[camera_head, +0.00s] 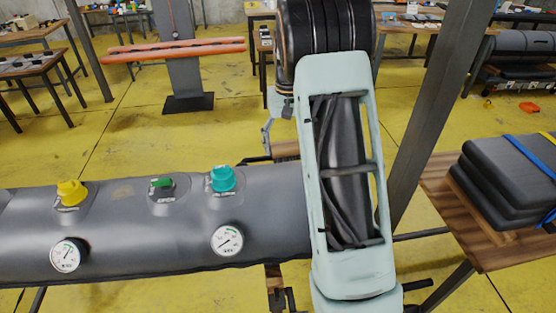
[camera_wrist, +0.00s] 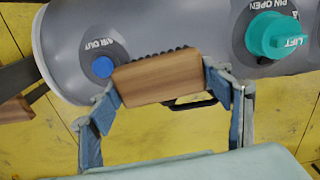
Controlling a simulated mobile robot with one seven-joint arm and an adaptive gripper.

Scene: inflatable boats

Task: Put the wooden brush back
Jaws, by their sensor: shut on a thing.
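In the wrist view, the wooden brush (camera_wrist: 158,77) is a light brown block with a row of dark bristles along its upper edge. My gripper (camera_wrist: 166,84) is shut on it, with one finger at each end. The brush is in front of the lower edge of the grey inflatable tube (camera_wrist: 75,40), next to a blue valve cap (camera_wrist: 102,67). I cannot tell whether the bristles touch the tube. In the head view, my arm hides most of the area around the brush.
In the head view, the grey tube (camera_head: 125,245) bears a yellow knob, a green valve, a teal knob (camera_head: 222,179) and two gauges. A wooden table (camera_head: 470,240) with stacked dark pads stands right, beyond a steel post (camera_head: 430,110). Yellow floor (camera_head: 240,120) is open behind the tube.

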